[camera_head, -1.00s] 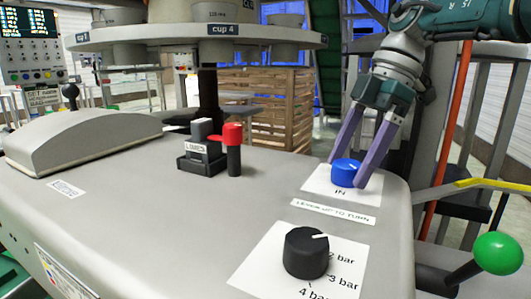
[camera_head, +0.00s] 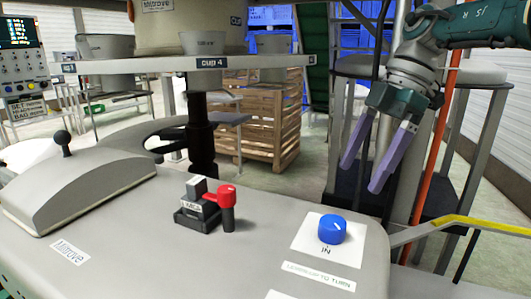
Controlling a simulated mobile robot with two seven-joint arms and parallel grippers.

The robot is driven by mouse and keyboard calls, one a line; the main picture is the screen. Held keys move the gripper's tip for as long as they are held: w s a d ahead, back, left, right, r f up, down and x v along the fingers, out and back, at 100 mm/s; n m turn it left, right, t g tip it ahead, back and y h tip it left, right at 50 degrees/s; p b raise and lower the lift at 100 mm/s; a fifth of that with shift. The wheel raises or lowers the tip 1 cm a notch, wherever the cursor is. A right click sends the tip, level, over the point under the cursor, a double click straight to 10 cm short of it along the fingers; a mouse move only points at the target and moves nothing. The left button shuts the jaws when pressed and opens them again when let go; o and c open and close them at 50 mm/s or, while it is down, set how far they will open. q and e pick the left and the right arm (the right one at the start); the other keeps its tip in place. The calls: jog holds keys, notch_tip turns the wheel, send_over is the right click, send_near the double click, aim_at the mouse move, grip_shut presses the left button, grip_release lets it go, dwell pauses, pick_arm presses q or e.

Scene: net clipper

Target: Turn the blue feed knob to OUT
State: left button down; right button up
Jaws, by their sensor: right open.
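The blue feed knob (camera_head: 332,229) sits on a white plate (camera_head: 303,244) at the right end of the grey console. A small pale mark shows on its upper right side. The word IN is printed below it; no OUT label can be read. A strip reading about a lever up to turn (camera_head: 318,276) lies in front. A red lever (camera_head: 226,194) stands beside a black and grey block to the left. My right gripper (camera_head: 360,178) is open and empty, above and behind the knob, apart from it. My left gripper is out of view.
The grey console (camera_head: 150,235) has a rounded raised cover (camera_head: 80,192) at left. A round table marked cup 4 (camera_head: 209,63) with cups stands behind. A wooden crate (camera_head: 258,130) is on the floor. A yellow-topped rail (camera_head: 485,222) runs at right.

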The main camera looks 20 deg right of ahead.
aim_at(334, 221)
jog(key=shift+f, duration=0.15)
jog(key=a+n+h+b, duration=0.1)
jog(key=a+n+b, duration=0.1)
jog(key=b, duration=0.1)
jog(key=a+f+n+h+b, duration=0.1)
jog(key=a+n+h+b, duration=0.1)
jog(key=b, duration=0.1)
jog(key=shift+s+g, duration=0.1)
jog(key=shift+g, duration=0.3)
jog(key=shift+a+r+n+t+h+b, duration=0.1)
jog(key=shift+r+n+t+h+b, duration=0.2)
jog(key=shift+r+n+h+b, duration=0.35)
jog(key=f, duration=0.9)
jog(key=shift+w+f, duration=0.3)
jog(key=shift+w, duration=0.1)
jog(key=shift+c, duration=0.3)
jog(key=c, duration=1.3)
